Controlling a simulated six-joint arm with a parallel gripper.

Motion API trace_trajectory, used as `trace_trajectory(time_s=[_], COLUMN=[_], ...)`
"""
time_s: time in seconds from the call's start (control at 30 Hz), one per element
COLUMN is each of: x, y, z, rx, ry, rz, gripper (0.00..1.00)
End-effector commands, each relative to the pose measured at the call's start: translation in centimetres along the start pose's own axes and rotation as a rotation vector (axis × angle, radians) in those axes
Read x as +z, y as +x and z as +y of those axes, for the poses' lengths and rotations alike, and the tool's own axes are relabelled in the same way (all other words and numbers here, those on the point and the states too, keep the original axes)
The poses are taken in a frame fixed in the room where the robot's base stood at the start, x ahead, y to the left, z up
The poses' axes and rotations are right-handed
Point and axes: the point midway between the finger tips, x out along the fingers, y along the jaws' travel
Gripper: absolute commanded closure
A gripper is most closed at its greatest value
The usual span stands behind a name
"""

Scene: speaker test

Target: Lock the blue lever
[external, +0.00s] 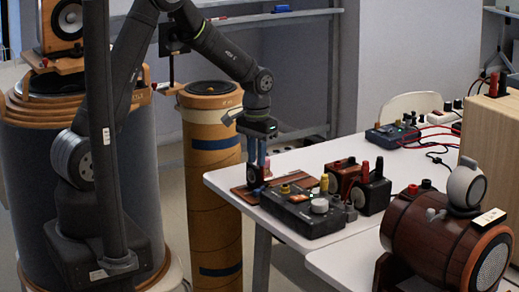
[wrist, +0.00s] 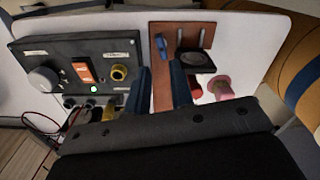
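A small blue lever (wrist: 161,44) shows in the wrist view on a reddish-brown board (wrist: 189,28) with narrow slots. The board also shows in the external view (external: 243,193) at the near-left end of the white table. My gripper (wrist: 160,72) is open, its two dark-blue fingers apart with bare board visible between them. The lever lies just beyond the fingertips, and nothing is seen held. In the external view my gripper (external: 262,162) points down over the board. The lever is not clear there, being small and close to my fingers.
A black control box (external: 308,213) with a knob and colored posts stands beside the board; it shows left of my fingers in the wrist view (wrist: 65,48). A black round-faced block (wrist: 196,62), a red cylinder (wrist: 194,88) and a pink spool (wrist: 222,90) lie to the right.

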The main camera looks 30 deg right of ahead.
Motion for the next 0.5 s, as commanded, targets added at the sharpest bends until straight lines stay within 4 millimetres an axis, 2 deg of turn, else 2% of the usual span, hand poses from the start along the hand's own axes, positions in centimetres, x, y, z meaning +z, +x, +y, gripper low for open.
trace_trajectory(time_s=[0.03, 0.2, 0.3, 0.5], x=[0.1, 0.1, 0.1, 0.0], y=[1.3, 4.9, 6.7, 8.7], z=[0.0, 0.0, 0.0, 0.0], rx=[0.0, 0.0, 0.0, 0.0], ry=[0.0, 0.0, 0.0, 0.0], rz=[-0.005, -0.005, -0.003, 0.0], gripper=[0.79, 0.79, 0.79, 0.79])
